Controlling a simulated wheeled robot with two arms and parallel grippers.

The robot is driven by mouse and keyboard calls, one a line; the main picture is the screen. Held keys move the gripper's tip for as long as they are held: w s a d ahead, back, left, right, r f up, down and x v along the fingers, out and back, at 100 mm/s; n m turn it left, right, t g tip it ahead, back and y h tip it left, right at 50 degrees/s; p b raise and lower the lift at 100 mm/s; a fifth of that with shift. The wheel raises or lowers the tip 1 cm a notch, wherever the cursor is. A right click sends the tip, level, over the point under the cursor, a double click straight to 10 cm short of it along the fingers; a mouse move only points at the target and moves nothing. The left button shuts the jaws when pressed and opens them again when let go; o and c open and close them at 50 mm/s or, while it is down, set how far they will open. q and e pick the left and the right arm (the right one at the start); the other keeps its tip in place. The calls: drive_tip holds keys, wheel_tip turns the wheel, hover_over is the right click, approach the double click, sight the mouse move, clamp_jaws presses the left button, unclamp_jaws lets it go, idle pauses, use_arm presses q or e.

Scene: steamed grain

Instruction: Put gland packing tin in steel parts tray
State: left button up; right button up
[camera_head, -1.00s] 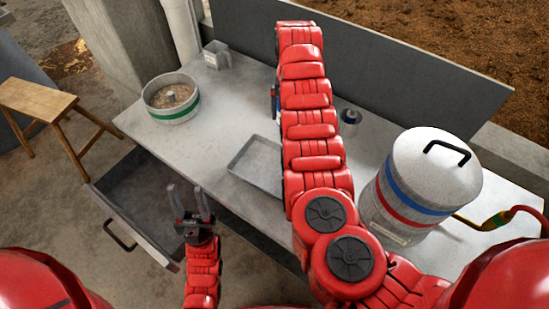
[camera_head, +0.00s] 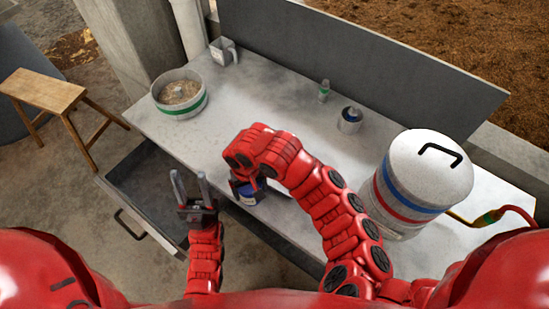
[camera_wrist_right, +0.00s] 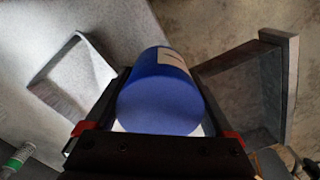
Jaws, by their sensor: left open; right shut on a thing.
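A blue tin (camera_wrist_right: 160,95) with a pale label is held between the fingers of my right gripper (camera_wrist_right: 158,125); the label is too small to read. In the head view, the tin (camera_head: 250,195) shows over the table's front edge, partly covered by my right arm. The grey steel parts tray (camera_wrist_right: 105,57) lies empty on the table, apart from the tin, to its left in the right wrist view. In the head view the tray is largely hidden behind my right arm.
The open drawer (camera_head: 125,180) juts from the table's front left. A round grain pan (camera_head: 185,108), a metal scoop (camera_head: 228,55), a small green-marked bottle (camera_head: 323,90), a small metal can (camera_head: 349,122) and a large lidded canister (camera_head: 395,210) stand on the table (camera_head: 270,95).

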drive_tip(key=w+d+b, duration=0.1)
drive_tip(key=w, duration=0.2)
drive_tip(key=w+d+f+b, duration=0.1)
drive_tip(key=w+d, duration=0.1)
drive_tip(key=w, duration=0.2)
drive_tip(key=w+d+b, duration=0.1)
drive_tip(key=w+d, duration=0.1)
drive_tip(key=w, duration=0.2)
drive_tip(key=shift+w+d+f+b, duration=0.2)
drive_tip(key=shift+d+f+b, duration=0.05)
drive_tip(key=shift+f+b, duration=0.1)
drive_tip(key=shift+w+d+r+p, duration=0.1)
drive_tip(key=shift+w+d+p, duration=0.15)
drive_tip(key=shift+w, duration=0.2)
drive_tip(key=shift+w+d+r+p, duration=0.1)
drive_tip(key=shift+w+d+p, duration=0.1)
drive_tip(key=shift+w, duration=0.25)
drive_tip(key=shift+w+d, duration=0.25)
drive_tip(key=shift+w, duration=0.15)
drive_tip(key=shift+f+p, duration=0.2)
drive_tip(key=shift+p, duration=0.1)
wheel_tip(320, 180, down, 3)
drive_tip(key=shift+r+p, duration=0.1)
drive_tip(key=shift+p, duration=0.55)
drive_tip(key=shift+f, duration=0.3)
